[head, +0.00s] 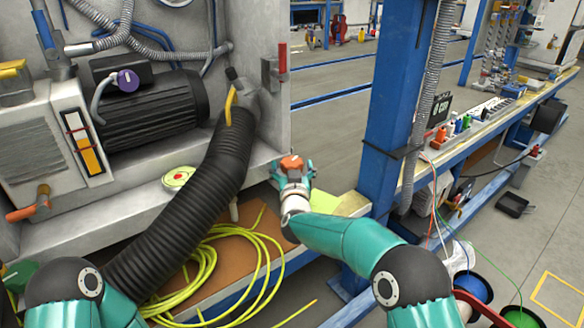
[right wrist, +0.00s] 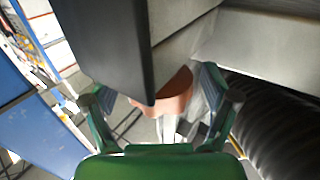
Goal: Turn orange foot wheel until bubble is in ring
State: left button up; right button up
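The orange foot wheel (head: 291,163) sits under the right corner of the grey machine frame. It also shows in the right wrist view (right wrist: 176,92), below a dark block, with a pale stem beneath it. My right gripper (head: 292,176) is at the wheel. In the right wrist view its fingers stand apart on either side of the wheel, with a gap at the left finger; contact at the right one is unclear. A round yellow-green level (head: 179,177) lies on the machine's ledge; its bubble and ring are too small to read. My left gripper is out of view.
A thick black corrugated hose (head: 190,205) curves down left of the wheel. Yellow cable (head: 255,262) lies coiled below. A blue post (head: 392,100) and a workbench (head: 462,150) stand to the right. Another orange knob (head: 30,207) is at the left.

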jog(key=c, duration=1)
jog(key=shift+r+p, duration=0.2)
jog(key=shift+p, duration=0.25)
jog(key=shift+c, duration=0.2)
jog(key=m+h+p, duration=0.1)
jog(key=p, duration=0.1)
jog(key=m+h+p, duration=0.1)
jog(key=h, duration=0.1)
jog(key=m+h+p, duration=0.1)
jog(key=h+p, duration=0.1)
jog(key=shift+a+r+p, duration=0.2)
jog(key=shift+r+p, duration=0.05)
jog(key=shift+p, duration=0.1)
jog(key=shift+d+f+m+g+h+p, duration=0.15)
jog(key=shift+m+g+h+p, duration=0.1)
jog(key=shift+m+h, duration=0.25)
jog(key=shift+a+f+m+g+h+p, duration=0.15)
jog(key=shift+m+g+h, duration=0.15)
jog(key=shift+h, duration=0.3)
jog(key=shift+d, duration=0.15)
jog(key=o, duration=1.1)
jog(key=shift+f, duration=0.1)
jog(key=shift+o, duration=0.2)
